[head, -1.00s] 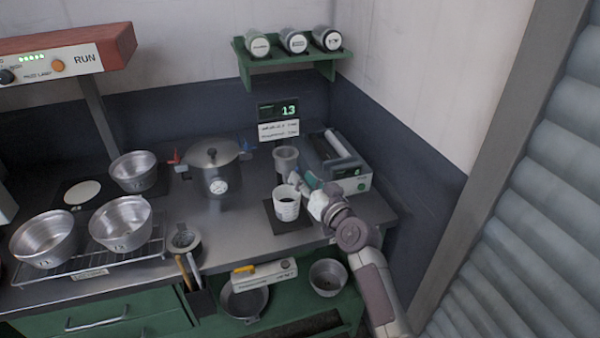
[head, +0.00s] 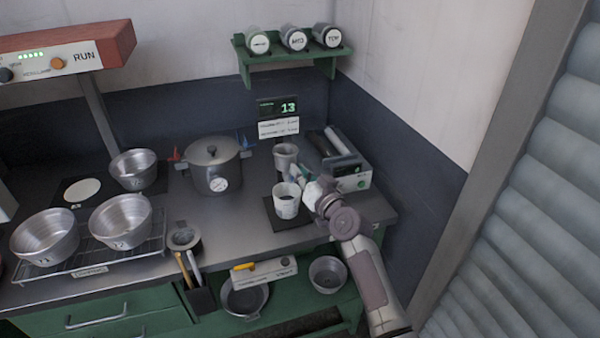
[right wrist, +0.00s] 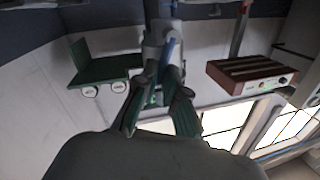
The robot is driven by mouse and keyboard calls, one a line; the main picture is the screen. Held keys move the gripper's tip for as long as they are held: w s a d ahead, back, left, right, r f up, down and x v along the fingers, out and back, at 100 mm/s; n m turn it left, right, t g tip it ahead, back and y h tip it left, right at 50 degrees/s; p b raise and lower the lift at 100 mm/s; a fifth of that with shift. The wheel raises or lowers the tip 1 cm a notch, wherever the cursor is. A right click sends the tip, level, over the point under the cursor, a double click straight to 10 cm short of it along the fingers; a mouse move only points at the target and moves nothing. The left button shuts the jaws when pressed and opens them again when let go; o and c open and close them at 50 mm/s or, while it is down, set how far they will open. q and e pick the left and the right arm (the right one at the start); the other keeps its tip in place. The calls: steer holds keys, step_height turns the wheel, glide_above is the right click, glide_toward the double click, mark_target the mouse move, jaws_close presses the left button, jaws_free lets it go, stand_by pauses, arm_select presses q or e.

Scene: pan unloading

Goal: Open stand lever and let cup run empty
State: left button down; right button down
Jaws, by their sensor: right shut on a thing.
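The stand holds a small metal cup (head: 286,155) at the back right of the bench. A white beaker (head: 286,206) with dark contents stands below and in front of it on a dark pad. My right gripper (head: 293,172) is at the stand, just under and right of the metal cup. In the right wrist view its fingers (right wrist: 162,78) are closed together at the stand, beside a thin blue part that looks like the lever (right wrist: 170,50). The fingers hide where they grip. Any flow from the cup cannot be made out. My left gripper is out of view.
A grey scale-like device (head: 350,176) stands close right of the stand. A lidded pot (head: 212,168) is to its left. A display (head: 278,108) reading 13 is behind. Metal bowls (head: 120,222) sit on a rack at left. The bench between pot and pad is clear.

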steer(key=shift+w+d+f+m+b, duration=0.1)
steer(key=shift+d+m+b, duration=0.05)
steer(key=shift+m+b, duration=0.45)
steer(key=shift+d+f+m+b, duration=0.1)
steer(key=shift+d+m+b, duration=0.05)
steer(key=shift+m+b, duration=0.4)
steer(key=c, duration=1.2)
jaws_free()
steer(key=shift+c, duration=0.2)
steer(key=v, duration=1.2)
steer(key=shift+f, duration=0.25)
